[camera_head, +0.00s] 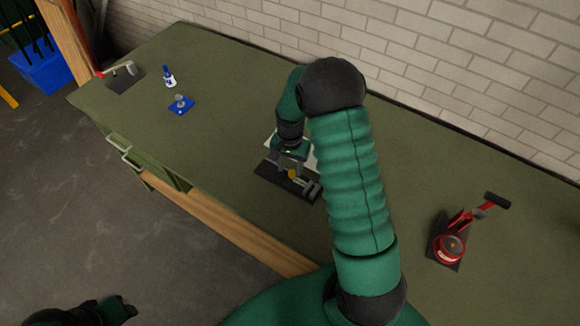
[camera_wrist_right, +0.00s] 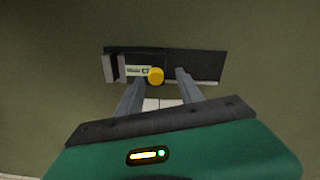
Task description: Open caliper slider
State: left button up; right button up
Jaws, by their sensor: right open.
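The caliper (camera_wrist_right: 137,71) lies on a black base (camera_wrist_right: 205,64) on the green bench. Its grey jaws (camera_wrist_right: 113,68) are at the left in the right wrist view, and a yellow knob (camera_wrist_right: 155,76) is on its slider. In the head view the black base (camera_head: 272,180) is partly hidden by my right gripper (camera_head: 289,168). My right gripper is open over the caliper, with its fingers either side of the yellow knob; contact cannot be told. A dark and green part of my left arm shows at the bottom left; its left gripper (camera_head: 118,310) is too unclear to read.
A red tool on a dark plate (camera_head: 449,250) stands at the right of the bench (camera_head: 235,75). A blue-based item (camera_head: 181,105), a small blue-and-white bottle (camera_head: 168,77) and a red-handled clamp (camera_head: 122,75) are at the left. A brick wall (camera_head: 400,50) runs behind.

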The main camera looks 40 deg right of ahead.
jog(key=shift+f, duration=0.45)
jog(key=shift+s+d+f, duration=0.15)
jog(key=shift+s+d, duration=0.05)
jog(key=shift+s, duration=0.2)
jog(key=shift+w, duration=0.2)
grip_shut()
dwell(0.5)
